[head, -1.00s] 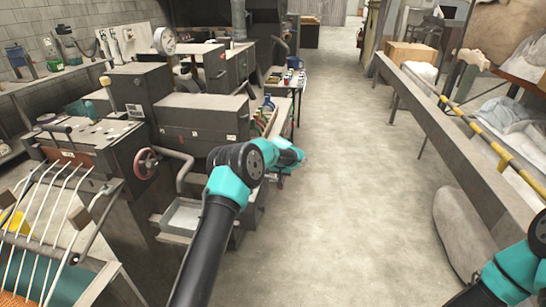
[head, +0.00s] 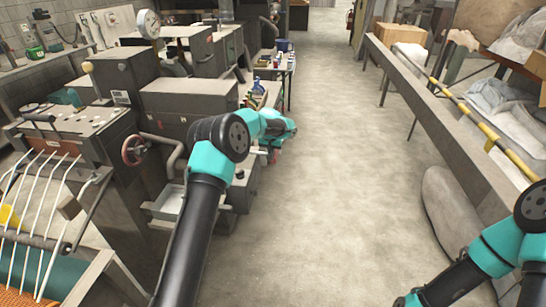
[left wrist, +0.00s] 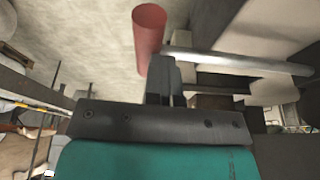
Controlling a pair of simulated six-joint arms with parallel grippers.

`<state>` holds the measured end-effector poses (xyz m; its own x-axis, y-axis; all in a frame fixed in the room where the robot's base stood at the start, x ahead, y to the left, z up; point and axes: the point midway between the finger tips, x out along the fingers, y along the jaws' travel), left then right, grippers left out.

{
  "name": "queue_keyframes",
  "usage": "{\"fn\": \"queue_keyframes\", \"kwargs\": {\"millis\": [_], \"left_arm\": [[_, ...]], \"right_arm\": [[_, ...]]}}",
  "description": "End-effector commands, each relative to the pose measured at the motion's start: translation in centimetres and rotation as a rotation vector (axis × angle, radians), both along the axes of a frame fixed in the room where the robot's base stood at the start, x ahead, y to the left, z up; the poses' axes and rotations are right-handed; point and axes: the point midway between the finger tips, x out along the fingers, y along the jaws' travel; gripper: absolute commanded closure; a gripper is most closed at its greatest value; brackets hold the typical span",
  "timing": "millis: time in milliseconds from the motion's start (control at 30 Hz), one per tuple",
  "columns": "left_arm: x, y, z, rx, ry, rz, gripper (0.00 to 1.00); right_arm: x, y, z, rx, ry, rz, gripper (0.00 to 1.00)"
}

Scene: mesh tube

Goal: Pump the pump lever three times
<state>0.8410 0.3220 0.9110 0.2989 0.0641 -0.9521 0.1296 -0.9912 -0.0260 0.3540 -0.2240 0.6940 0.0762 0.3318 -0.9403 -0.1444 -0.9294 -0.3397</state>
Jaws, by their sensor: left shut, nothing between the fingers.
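A red cylindrical grip (left wrist: 150,38) on a silver rod (left wrist: 235,61) shows in the left wrist view and looks like the pump lever. My left gripper (left wrist: 163,66) is shut and empty, its fingertips close beside the lower end of the red grip and near the rod's end. I cannot tell whether they touch.
Dark machines stand along the left, with a red handwheel (head: 133,150) and a metal tray (head: 168,203). A small table (head: 274,71) with bottles stands beyond them. A long grey beam (head: 440,110) runs along the right. The concrete floor between (head: 330,190) is open.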

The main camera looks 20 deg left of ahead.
Motion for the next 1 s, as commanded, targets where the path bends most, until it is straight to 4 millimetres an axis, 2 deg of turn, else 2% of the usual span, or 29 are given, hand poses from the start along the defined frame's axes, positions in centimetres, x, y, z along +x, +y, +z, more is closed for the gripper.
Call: {"fn": "queue_keyframes", "kwargs": {"millis": [200, 700, 833, 1000], "left_arm": [[-1.1, -1.2, 4.2, 0.0, -0.002, -0.002, 1.0], [-3.5, -3.4, 13.3, 0.0, -0.005, 0.0, 1.0], [-4.0, -3.9, 15.3, 0.0, -0.005, -0.001, 1.0], [-4.4, -4.2, 16.6, 0.0, -0.003, 0.0, 1.0]], "right_arm": [[0.0, 0.0, 0.0, 0.0, 0.0, 0.0, 0.57], [0.0, 0.0, 0.0, 0.0, 0.0, 0.0, 0.57], [0.0, 0.0, 0.0, 0.0, 0.0, 0.0, 0.57], [0.0, 0.0, 0.0, 0.0, 0.0, 0.0, 0.57]]}}
